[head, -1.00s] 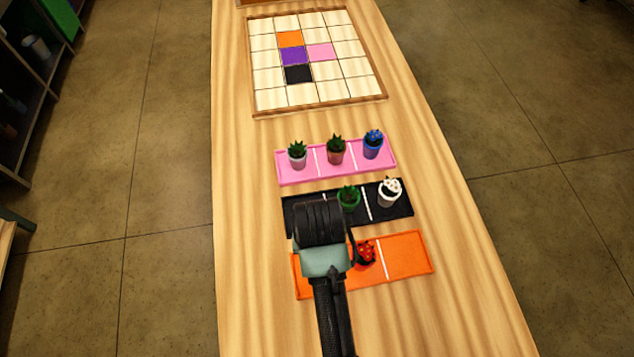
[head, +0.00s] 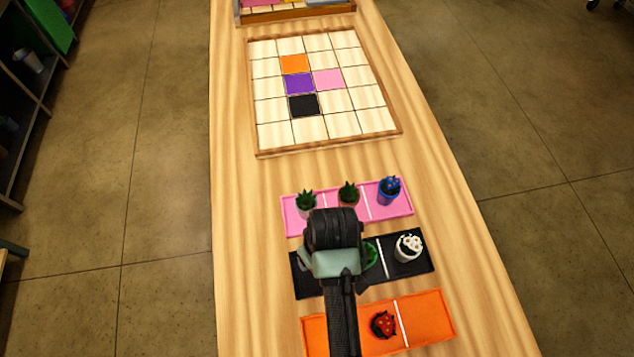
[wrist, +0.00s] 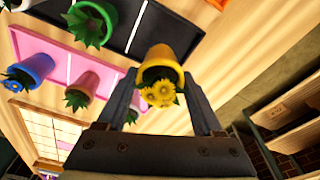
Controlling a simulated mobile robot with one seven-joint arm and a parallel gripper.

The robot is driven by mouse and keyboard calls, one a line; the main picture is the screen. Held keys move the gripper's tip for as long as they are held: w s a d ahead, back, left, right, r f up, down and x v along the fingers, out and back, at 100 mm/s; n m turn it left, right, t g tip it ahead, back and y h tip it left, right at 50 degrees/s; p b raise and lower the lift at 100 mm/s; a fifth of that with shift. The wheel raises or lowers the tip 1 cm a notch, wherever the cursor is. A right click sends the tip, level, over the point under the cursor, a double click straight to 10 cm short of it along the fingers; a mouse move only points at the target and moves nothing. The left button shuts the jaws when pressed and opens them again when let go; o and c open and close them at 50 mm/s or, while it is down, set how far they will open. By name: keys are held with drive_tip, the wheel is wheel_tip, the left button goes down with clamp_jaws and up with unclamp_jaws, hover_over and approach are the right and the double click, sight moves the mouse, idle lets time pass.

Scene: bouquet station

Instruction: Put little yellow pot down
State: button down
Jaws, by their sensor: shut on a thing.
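The little yellow pot (wrist: 162,57) with yellow flowers is between the two fingers of my gripper (wrist: 160,84) in the wrist view, which are shut on it. In the head view my gripper (head: 335,243) hides the pot. There the gripper is above the left part of the black tray (head: 309,284), near the front edge of the pink tray (head: 293,215). I cannot tell how high the pot is held.
The black tray holds a green pot (head: 371,254) and a white pot (head: 407,250). The pink tray carries a blue pot (head: 389,193) and two other plants. A red pot (head: 383,325) stands on the orange tray (head: 430,317). A grid board (head: 360,122) lies beyond.

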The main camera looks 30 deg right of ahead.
drive_tip(key=shift+f, duration=2.7)
drive_tip(key=shift+f, duration=0.15)
drive_tip(key=shift+c, duration=0.2)
unclamp_jaws()
drive_tip(key=r, duration=0.4)
drive_tip(key=s+r, duration=0.1)
drive_tip(key=r, duration=0.7)
drive_tip(key=shift+s+r, duration=0.1)
drive_tip(key=shift+s, duration=0.3)
